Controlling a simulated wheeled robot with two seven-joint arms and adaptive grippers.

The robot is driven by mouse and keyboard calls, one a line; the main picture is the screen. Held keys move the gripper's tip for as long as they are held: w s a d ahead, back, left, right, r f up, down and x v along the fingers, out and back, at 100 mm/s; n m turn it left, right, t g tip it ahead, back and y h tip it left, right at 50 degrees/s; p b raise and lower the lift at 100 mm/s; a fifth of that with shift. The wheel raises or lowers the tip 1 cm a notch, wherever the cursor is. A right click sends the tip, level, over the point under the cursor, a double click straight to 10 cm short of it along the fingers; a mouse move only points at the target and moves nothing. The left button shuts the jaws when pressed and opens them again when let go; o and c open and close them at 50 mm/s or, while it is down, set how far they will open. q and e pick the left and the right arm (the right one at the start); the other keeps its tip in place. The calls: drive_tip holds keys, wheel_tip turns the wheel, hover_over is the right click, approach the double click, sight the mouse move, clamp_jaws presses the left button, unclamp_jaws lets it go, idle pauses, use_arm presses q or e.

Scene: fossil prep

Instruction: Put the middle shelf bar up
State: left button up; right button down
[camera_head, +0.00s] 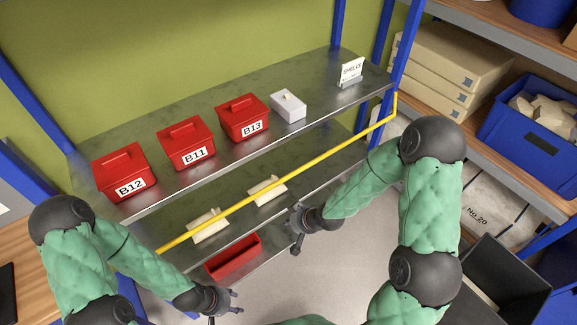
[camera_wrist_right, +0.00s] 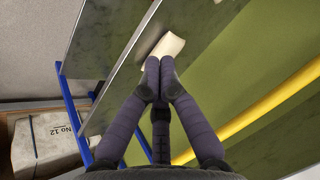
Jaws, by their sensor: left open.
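The yellow bar (camera_head: 290,168) runs slantwise across the front of the shelving, below the top shelf's front edge. Its right end bends up near the blue post, and its left part passes above my left arm. It also shows as a yellow band at the right of the right wrist view (camera_wrist_right: 270,102). My left gripper (camera_head: 232,302) is open and empty, low in front of the lower shelf. My right gripper (camera_head: 297,230) is below the bar, apart from it, with nothing visibly held. Its fingers (camera_wrist_right: 158,68) look close together, but their opening is unclear.
Red boxes B12 (camera_head: 124,172), B11 (camera_head: 186,143) and B13 (camera_head: 242,117), a white box (camera_head: 288,106) and a sign (camera_head: 351,71) stand on the top shelf. Pale pieces (camera_head: 208,225) lie on the shelf below. A red tray (camera_head: 233,257) is lower. A blue crate (camera_head: 538,118) stands right.

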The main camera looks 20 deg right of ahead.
drive_tip(key=w+d+r+n+t+b, duration=0.1)
drive_tip(key=w+d+r+t, duration=0.1)
drive_tip(key=w+r, duration=0.3)
drive_tip(key=w+d+r+n+t+b, duration=0.2)
drive_tip(key=w+d+r+t, duration=0.1)
drive_tip(key=r, duration=0.8)
drive_tip(key=shift+w+d+r+n, duration=0.15)
drive_tip(key=shift+w+d+n, duration=0.3)
drive_tip(key=shift+w, duration=0.6)
drive_tip(key=shift+d, duration=0.1)
drive_tip(key=shift+w+a+f+b, duration=0.25)
drive_tip(key=shift+w+f+b, duration=0.45)
drive_tip(key=shift+f+b, duration=0.4)
drive_tip(key=shift+w+a+f+b, duration=0.25)
drive_tip(key=shift+w+f+b, duration=0.5)
drive_tip(key=shift+f+b, duration=0.3)
drive_tip(key=shift+w+a+f+b, duration=0.25)
drive_tip(key=shift+w+f+b, duration=0.45)
drive_tip(key=shift+f+b, duration=0.4)
drive_tip(key=shift+p, duration=0.3)
drive_tip(key=shift+s, duration=0.1)
drive_tip(key=shift+h, duration=0.3)
